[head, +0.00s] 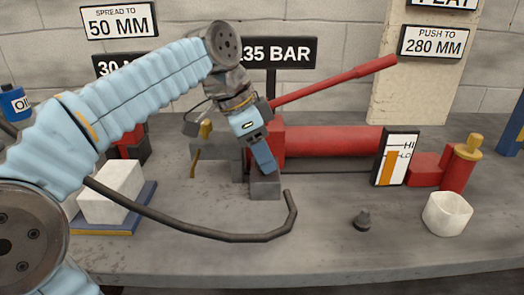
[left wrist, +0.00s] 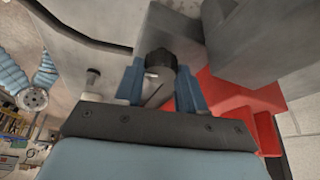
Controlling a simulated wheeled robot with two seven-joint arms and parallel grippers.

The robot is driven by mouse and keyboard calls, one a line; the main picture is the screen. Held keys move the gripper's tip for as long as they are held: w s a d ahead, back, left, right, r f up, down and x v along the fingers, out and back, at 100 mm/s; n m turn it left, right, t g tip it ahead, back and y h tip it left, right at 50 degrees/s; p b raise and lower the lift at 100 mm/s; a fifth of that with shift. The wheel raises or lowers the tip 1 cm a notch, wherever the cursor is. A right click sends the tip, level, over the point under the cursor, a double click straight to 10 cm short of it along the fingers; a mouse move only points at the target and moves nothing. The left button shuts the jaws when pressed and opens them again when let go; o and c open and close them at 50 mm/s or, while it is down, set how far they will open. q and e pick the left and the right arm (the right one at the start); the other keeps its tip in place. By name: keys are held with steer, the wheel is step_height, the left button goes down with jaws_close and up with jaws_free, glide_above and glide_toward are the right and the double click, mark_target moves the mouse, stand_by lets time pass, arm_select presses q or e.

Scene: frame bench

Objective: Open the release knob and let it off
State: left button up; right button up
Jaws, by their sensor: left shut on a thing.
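The release knob (left wrist: 160,62), a dark grey round piece with a lighter face, shows between the two blue fingers in the left wrist view. My left gripper (left wrist: 160,88) is shut on it. In the head view my left gripper (head: 264,160) points down at the grey block at the left end of the red hand pump (head: 330,141), and the knob is hidden behind its fingers. The pump's long red lever (head: 335,82) slants up to the right. My right gripper is not in view.
A HI/LO gauge card (head: 396,158), a red cylinder with a gold cap (head: 460,165), a white cup (head: 447,213) and a small dark piece (head: 362,220) are at the right. A black hose (head: 200,230) curves across the bench front. A white block (head: 111,191) sits at the left.

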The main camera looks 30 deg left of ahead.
arm_select(q)
steer(key=n+y, duration=0.1)
steer(key=n, duration=0.1)
steer(key=shift+s+d+r+n+t, duration=0.1)
steer(key=shift+n+t, duration=0.3)
steer(key=n+y+p, duration=0.1)
steer(key=n, duration=0.2)
steer(key=shift+n+p, duration=0.3)
steer(key=n+y, duration=0.1)
steer(key=n, duration=0.1)
steer(key=n+y+p, duration=0.1)
steer(key=n, duration=0.1)
steer(key=shift+d+t, duration=0.2)
steer(key=shift+t, duration=0.1)
steer(key=shift+n+y+p, duration=0.4)
steer(key=shift+n+p, duration=0.25)
steer(key=shift+n, duration=0.95)
steer(key=o, duration=1.1)
steer(key=shift+c, duration=0.2)
